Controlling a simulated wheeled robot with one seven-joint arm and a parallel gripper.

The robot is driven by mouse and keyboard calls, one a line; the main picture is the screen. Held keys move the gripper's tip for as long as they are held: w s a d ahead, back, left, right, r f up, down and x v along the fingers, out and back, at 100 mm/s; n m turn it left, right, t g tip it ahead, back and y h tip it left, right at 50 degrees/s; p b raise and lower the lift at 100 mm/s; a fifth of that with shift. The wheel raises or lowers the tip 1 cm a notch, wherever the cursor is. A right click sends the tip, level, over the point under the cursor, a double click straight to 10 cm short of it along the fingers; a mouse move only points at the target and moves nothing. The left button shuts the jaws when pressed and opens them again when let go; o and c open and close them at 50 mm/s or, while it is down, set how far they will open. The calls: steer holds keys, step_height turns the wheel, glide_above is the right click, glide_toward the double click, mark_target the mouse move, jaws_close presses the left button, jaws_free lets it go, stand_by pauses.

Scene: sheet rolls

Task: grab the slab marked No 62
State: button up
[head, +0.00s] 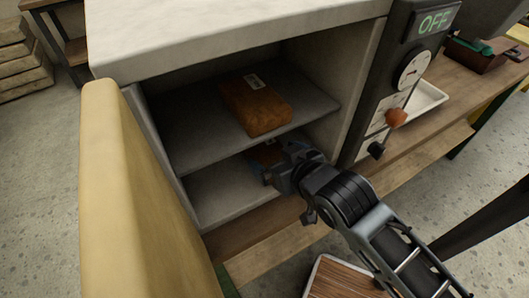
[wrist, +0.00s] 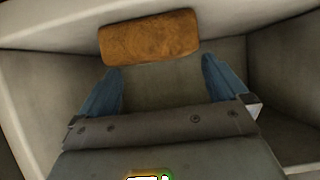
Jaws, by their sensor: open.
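An orange-brown slab (head: 256,106) with a small white label lies on the upper shelf of the open cabinet; the label is too small to read. My gripper reaches into the lower compartment. In the wrist view its two blue fingers (wrist: 162,68) are apart with nothing between them. A brown slab (wrist: 150,37) shows just beyond the fingertips, roughly centred between them. I cannot tell whether they touch it.
The cabinet's thick yellowish door (head: 135,195) stands open at the left. The shelf (head: 195,135) is close above my gripper. A white tray (head: 428,99) lies on the bench.

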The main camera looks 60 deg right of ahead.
mark_target(266, 149)
steer(key=shift+p+x, duration=0.4)
steer(key=shift+x, duration=2.4)
steer(key=shift+s+d, duration=0.1)
steer(key=shift+c, duration=0.2)
steer(key=c, duration=0.9)
steer(key=shift+r, duration=0.1)
steer(key=shift+c, duration=0.3)
steer(key=shift+r, duration=0.1)
